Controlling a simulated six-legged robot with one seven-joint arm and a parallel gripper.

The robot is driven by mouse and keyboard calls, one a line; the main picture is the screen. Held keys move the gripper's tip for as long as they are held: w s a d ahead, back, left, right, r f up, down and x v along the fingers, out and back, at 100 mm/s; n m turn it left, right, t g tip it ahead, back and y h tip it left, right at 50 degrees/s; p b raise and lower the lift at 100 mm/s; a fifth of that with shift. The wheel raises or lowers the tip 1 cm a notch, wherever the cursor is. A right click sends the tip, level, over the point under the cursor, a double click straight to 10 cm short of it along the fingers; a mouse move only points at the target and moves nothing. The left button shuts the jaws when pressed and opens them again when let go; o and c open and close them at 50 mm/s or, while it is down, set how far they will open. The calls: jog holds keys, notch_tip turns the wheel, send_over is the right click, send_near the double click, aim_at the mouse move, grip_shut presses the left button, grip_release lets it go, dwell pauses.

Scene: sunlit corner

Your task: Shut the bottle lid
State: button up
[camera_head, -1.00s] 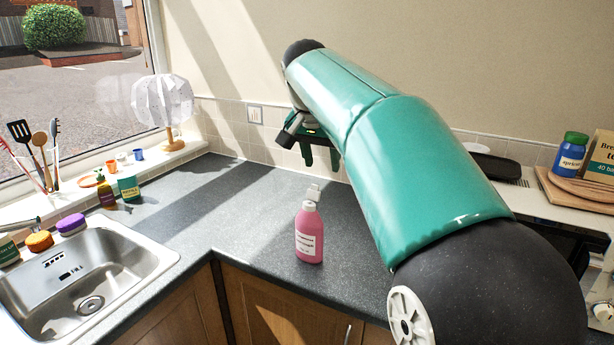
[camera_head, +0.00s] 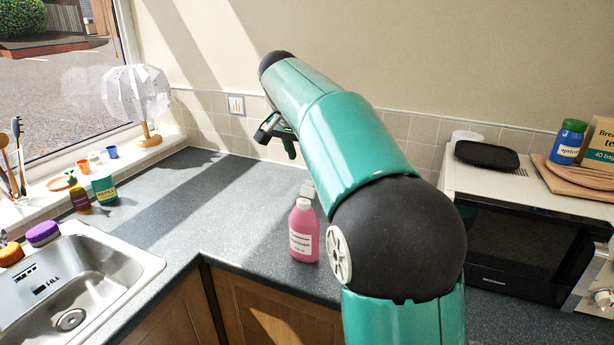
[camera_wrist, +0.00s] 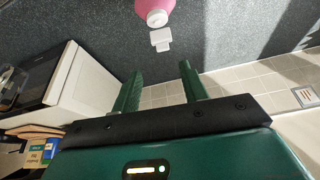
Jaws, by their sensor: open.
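A pink bottle (camera_head: 304,232) with a white label stands upright on the dark grey counter. Its white lid (camera_head: 308,189) sticks up above the neck and looks open. In the wrist view the bottle (camera_wrist: 153,7) is at the top edge, and the lid flap (camera_wrist: 161,40) is swung out to one side of the neck. My gripper (camera_wrist: 161,70) is open, its two green fingers apart and empty. The flap shows just beyond the fingertips, roughly in line with the gap; nothing touches it. In the head view my gripper (camera_head: 290,148) is partly hidden by my arm, behind the bottle.
A steel sink (camera_head: 110,270) is at the left. A microwave (camera_head: 530,240) with a black tray (camera_head: 487,154) on top stands at the right. Small pots and a lamp (camera_head: 137,100) line the windowsill. The counter around the bottle is clear.

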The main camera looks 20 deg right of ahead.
aim_at(309, 182)
jog(key=x, duration=0.9)
jog(key=shift+w+a, duration=0.1)
jog(key=shift+w, duration=0.25)
jog(key=shift+s, duration=0.2)
jog(key=shift+w, duration=0.2)
jog(key=shift+s, duration=0.2)
jog(key=c, duration=0.4)
jog(key=shift+w, duration=0.1)
grip_shut()
